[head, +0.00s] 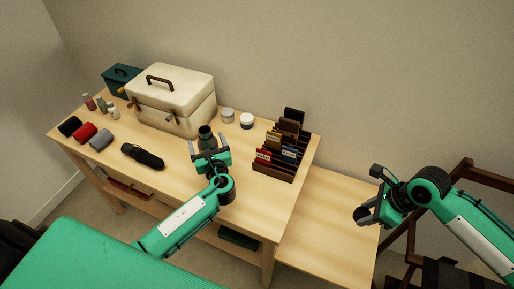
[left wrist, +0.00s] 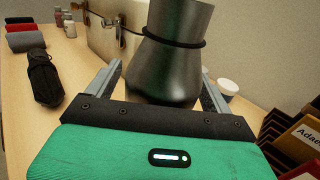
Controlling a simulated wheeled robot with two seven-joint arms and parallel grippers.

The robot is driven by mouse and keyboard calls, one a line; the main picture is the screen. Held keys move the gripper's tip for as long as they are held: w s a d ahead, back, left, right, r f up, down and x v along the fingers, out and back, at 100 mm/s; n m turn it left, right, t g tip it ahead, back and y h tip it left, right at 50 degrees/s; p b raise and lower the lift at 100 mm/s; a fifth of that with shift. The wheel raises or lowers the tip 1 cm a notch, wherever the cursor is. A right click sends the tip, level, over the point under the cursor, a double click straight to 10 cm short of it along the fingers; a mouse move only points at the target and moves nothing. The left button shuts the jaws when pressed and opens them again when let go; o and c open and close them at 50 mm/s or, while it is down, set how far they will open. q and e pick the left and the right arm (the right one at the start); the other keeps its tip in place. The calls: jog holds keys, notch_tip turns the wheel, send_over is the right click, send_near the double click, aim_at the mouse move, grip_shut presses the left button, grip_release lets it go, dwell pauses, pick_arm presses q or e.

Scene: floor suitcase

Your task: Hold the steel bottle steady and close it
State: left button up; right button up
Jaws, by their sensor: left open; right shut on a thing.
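The steel bottle (head: 206,134) stands upright on the wooden table, its dark mouth uppermost in the head view. In the left wrist view the bottle (left wrist: 168,65) has a black cord round its neck, and its top is cut off by the frame. My left gripper (head: 208,152) is open, with one finger on each side of the bottle's lower body; I cannot tell whether either touches it. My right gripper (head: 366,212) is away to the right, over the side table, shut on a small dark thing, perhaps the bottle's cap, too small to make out.
A cream case (head: 172,100) stands behind the bottle, with two small jars (head: 246,120) to its right. A slotted rack (head: 280,150) stands right of the bottle. A black folded umbrella (head: 143,156) and rolled cloths (head: 85,133) lie left. The lower side table (head: 325,215) is bare.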

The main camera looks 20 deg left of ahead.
pick_arm(q)
jog(key=c, duration=1.2)
jog(key=shift+r, duration=0.15)
